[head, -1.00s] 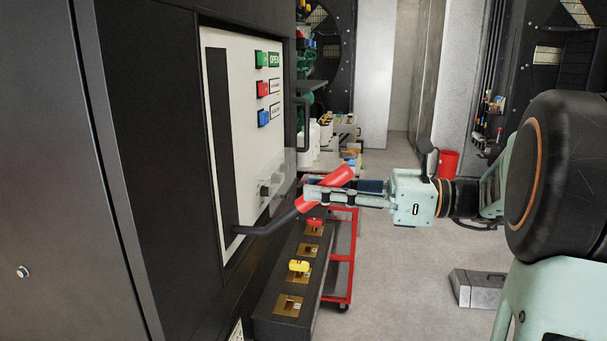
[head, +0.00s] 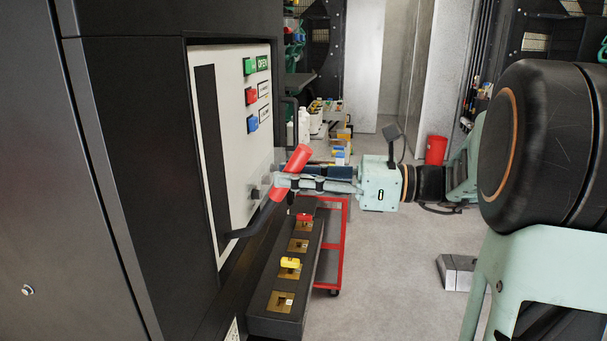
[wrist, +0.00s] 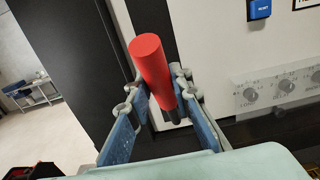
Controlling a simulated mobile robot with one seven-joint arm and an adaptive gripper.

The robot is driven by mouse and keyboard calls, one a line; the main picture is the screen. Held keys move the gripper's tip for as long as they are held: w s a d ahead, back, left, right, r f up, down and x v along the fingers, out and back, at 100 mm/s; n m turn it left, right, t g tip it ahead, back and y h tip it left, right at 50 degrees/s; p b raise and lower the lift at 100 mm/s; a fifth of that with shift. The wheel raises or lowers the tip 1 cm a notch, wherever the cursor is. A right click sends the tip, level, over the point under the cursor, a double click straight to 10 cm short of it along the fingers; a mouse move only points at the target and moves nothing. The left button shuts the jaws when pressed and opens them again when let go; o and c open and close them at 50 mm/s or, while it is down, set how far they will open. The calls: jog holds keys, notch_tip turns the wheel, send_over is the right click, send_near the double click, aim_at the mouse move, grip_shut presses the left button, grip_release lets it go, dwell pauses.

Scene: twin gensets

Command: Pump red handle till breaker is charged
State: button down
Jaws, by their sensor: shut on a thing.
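The red handle (head: 291,171) is the grip on a dark bent lever (head: 255,226) that comes out low in the black vertical slot (head: 212,165) of the breaker panel (head: 236,175). The lever is near the bottom of the slot, with the red grip slanting up toward the right. My gripper (head: 291,181) is shut around the red grip. In the wrist view the red handle (wrist: 153,72) stands between my two blue-padded fingers. The panel carries a green-marked OPEN indicator (head: 263,63), with green, red and blue buttons beside it. No charge indicator is readable.
A low dark box with brass plates and red and yellow knobs (head: 290,263) runs along the floor below the panel. A red cart (head: 343,250) stands just behind it. A grey metal box (head: 457,272) lies on the floor at right. Open floor lies between.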

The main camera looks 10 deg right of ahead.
jog(key=w+a+r, duration=0.1)
jog(key=a, duration=0.1)
jog(key=w+a+r+p, duration=0.1)
jog(key=a+r, duration=0.1)
jog(key=a, duration=0.1)
jog(key=w+a+r+p, duration=0.1)
jog(key=a+r, duration=0.1)
jog(key=a, duration=0.1)
jog(key=shift+a, duration=0.1)
jog(key=s+d+f+b, duration=0.2)
jog(key=d+f, duration=0.3)
jog(key=d, duration=0.1)
jog(key=s+d+f+b, duration=0.2)
jog(key=d+f, duration=0.3)
jog(key=d, duration=0.2)
jog(key=shift+s+d+f, duration=0.15)
jog(key=shift+s+f, duration=0.25)
jog(key=shift+r, duration=0.15)
